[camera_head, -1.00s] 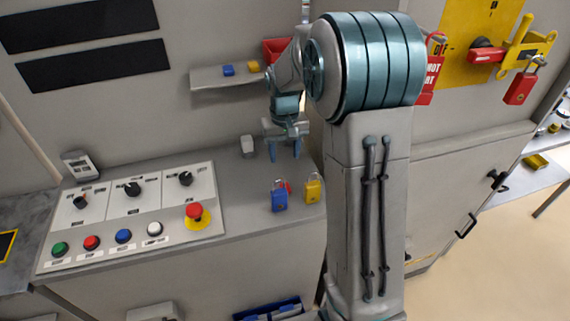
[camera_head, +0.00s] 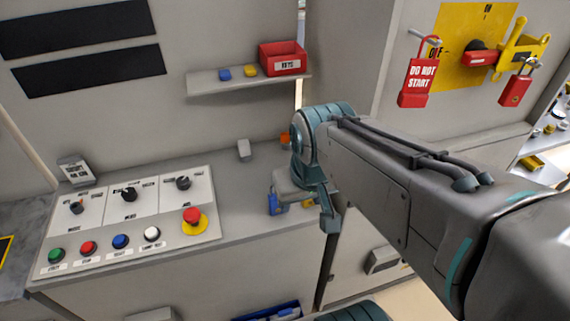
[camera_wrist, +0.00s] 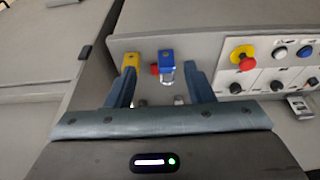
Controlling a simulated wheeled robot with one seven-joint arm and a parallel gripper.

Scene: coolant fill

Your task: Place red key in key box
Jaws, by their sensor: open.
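A small red piece (camera_wrist: 154,69), which may be the red key, shows in the wrist view between a yellow padlock (camera_wrist: 130,60) and a blue padlock (camera_wrist: 166,58) on the counter. Its shape is not clear. In the head view my arm hides it. My gripper (camera_wrist: 160,72) is open and empty, its two blue fingers spread on either side of the padlocks' area. In the head view my gripper (camera_head: 328,212) hangs at the counter's front edge, beside the partly hidden blue padlock (camera_head: 277,205). A red labelled box (camera_head: 283,58), likely the key box, stands on the wall shelf.
The shelf (camera_head: 222,86) also holds a blue piece (camera_head: 224,74) and a yellow piece (camera_head: 250,70). A control panel (camera_head: 130,220) with knobs and buttons lies left on the counter. A red tag (camera_head: 418,80) and red padlock (camera_head: 515,90) hang at upper right.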

